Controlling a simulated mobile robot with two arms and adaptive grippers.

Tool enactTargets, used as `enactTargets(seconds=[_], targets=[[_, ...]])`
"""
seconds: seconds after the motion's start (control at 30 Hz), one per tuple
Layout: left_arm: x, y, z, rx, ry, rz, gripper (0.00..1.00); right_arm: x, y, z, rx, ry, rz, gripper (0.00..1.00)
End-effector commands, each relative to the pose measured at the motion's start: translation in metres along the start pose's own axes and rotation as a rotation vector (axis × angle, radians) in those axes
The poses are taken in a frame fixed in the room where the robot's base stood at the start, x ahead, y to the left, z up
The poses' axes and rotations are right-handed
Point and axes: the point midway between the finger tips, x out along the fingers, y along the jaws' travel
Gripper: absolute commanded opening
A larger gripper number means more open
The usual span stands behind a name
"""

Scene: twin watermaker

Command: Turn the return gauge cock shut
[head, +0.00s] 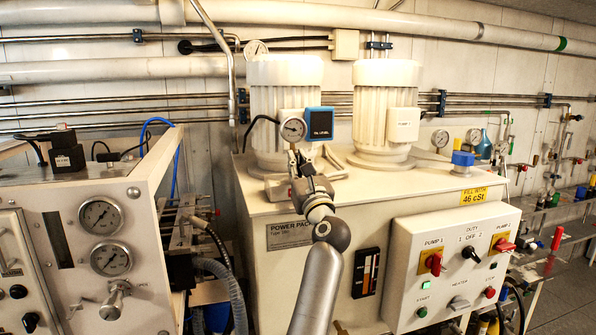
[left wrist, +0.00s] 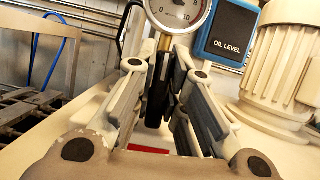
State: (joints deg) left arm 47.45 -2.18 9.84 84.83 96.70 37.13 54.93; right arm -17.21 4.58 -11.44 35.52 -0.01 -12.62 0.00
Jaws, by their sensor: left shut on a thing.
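The return gauge, a round white dial (head: 292,129), stands on top of the cream power pack in front of the left motor. In the left wrist view the dial (left wrist: 181,9) is cut by the top edge, with a brass stem (left wrist: 165,42) below it. My left gripper (head: 297,160) is just below the dial. Its fingers (left wrist: 164,65) close around the stem area, shut on what appears to be the gauge cock. My right gripper is in neither view.
A blue-framed oil level box (head: 319,123) stands close right of the gauge. Two ribbed motors (head: 385,110) rise behind. The pump control box (head: 455,262) is at front right, and a gauge cabinet (head: 140,230) stands at left.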

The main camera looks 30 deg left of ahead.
Motion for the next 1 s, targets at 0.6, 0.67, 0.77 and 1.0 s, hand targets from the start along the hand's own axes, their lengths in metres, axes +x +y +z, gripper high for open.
enactTargets(seconds=[0.6, 0.67, 0.77, 1.0], targets=[[-0.003, 0.003, -0.006, -0.369, -0.001, 0.152, 0.00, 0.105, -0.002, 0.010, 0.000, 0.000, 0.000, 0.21], [-0.003, 0.003, -0.006, -0.412, 0.000, 0.169, 0.00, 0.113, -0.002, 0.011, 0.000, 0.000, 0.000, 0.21], [-0.003, 0.004, -0.006, -0.488, 0.000, 0.200, 0.00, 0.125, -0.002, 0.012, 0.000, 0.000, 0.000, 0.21], [-0.002, 0.005, -0.004, -0.696, 0.002, 0.288, 0.00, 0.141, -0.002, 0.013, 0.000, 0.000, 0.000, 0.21]])
